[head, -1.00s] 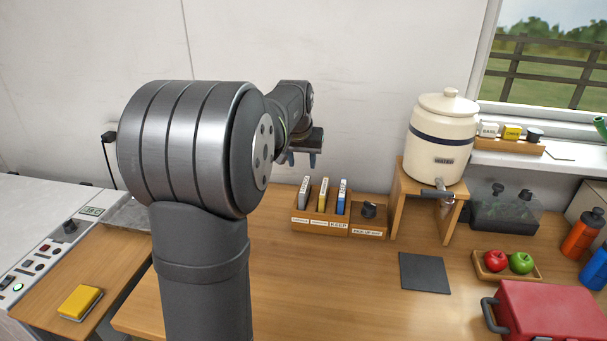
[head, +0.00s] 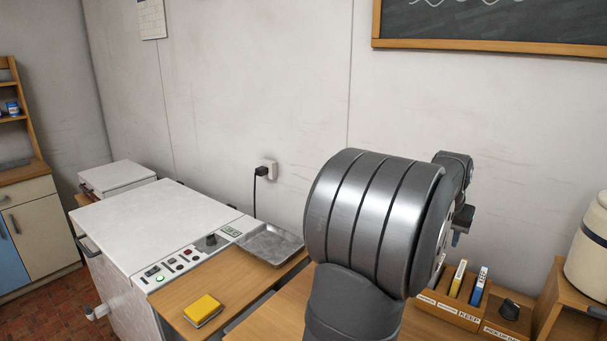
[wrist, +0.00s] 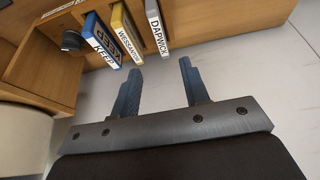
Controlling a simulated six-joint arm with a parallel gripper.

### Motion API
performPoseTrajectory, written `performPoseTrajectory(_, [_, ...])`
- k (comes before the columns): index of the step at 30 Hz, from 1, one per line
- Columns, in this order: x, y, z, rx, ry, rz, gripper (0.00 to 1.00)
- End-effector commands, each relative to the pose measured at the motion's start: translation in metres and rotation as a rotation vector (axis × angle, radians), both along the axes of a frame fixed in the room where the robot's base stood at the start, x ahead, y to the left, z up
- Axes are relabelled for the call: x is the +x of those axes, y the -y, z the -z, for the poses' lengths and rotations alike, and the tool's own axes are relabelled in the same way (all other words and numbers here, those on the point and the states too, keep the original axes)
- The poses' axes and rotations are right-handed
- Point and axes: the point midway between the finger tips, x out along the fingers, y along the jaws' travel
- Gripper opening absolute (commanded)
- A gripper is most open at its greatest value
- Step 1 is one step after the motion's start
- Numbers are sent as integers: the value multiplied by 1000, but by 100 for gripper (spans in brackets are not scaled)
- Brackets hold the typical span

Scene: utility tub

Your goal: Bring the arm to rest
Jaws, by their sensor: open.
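My gripper (wrist: 159,90) is open and empty in the wrist view, its two blue-grey fingers spread apart over bare pale surface. The labelled upright cards stand in the wooden holder just beyond the fingertips in that view, apart from them: a white one marked DAPWICK (wrist: 157,25), a yellow one (wrist: 126,30) and a blue one marked KEEP (wrist: 102,38). In the head view my arm stands at the right, and its large shoulder joint hides most of the gripper. Only a small part of the gripper end shows, above the card holder (head: 447,308).
A white machine (head: 165,225) with a control panel stands at the left. A metal tray (head: 269,243) and a yellow sponge-like block (head: 203,310) lie on the wooden surface beside it. A cream water crock (head: 590,245) is at the right edge. A plug sits in the wall socket (head: 268,170).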

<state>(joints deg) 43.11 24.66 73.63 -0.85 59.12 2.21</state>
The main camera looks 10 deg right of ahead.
Motion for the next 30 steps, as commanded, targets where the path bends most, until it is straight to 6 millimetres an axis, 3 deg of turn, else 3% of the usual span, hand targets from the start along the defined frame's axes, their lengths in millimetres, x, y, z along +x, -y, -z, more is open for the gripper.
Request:
performPoseTrajectory(18, [32, 32, 111, 2, -2, 0, 42])
performPoseTrajectory(24, [37, 38, 129, 1, -1, 0, 42])
performPoseTrajectory(30, [39, 39, 133, 1, -1, 0, 42])
